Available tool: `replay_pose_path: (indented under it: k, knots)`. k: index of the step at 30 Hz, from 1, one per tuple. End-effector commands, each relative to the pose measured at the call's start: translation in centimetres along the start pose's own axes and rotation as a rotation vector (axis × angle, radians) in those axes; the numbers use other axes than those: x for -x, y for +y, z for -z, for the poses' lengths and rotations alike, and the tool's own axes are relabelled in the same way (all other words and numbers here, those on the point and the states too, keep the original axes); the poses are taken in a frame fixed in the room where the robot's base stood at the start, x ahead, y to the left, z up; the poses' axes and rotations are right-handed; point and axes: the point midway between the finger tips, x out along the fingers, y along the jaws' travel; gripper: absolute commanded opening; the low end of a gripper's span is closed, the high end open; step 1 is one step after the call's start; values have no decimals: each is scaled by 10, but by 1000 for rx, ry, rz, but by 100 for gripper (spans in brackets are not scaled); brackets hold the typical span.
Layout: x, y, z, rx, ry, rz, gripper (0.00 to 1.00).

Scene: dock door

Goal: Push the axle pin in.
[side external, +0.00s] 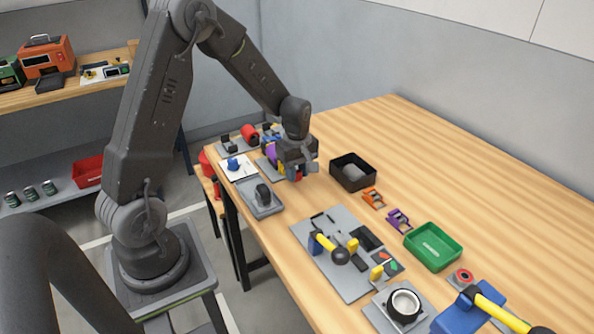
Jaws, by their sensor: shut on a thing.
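My gripper (296,172) is low over the far left part of the wooden table, pointing down beside a grey plate (265,168). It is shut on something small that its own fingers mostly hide. A bit of red and teal shows at the fingertips. A purple part (271,152) stands just left of the gripper, partly covered by it. I cannot make out the axle pin for certain at this distance, nor whether the held thing touches the purple part.
A black bin (352,185) stands right of the gripper. Grey fixtures, a grey tray (263,208) holding a dark part, a tool board (344,285) and a green tray (433,259) line the table's front. The right back of the table (480,190) is clear.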

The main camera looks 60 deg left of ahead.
Motion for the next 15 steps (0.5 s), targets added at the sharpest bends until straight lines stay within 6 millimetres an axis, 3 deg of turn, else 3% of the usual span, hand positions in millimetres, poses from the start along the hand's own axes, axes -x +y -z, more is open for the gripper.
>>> replay_pose_path:
  k: [6,15]
  knots:
    - [0,0,4,2,0,-1,0]
    - [0,0,44,2,0,-2,0]
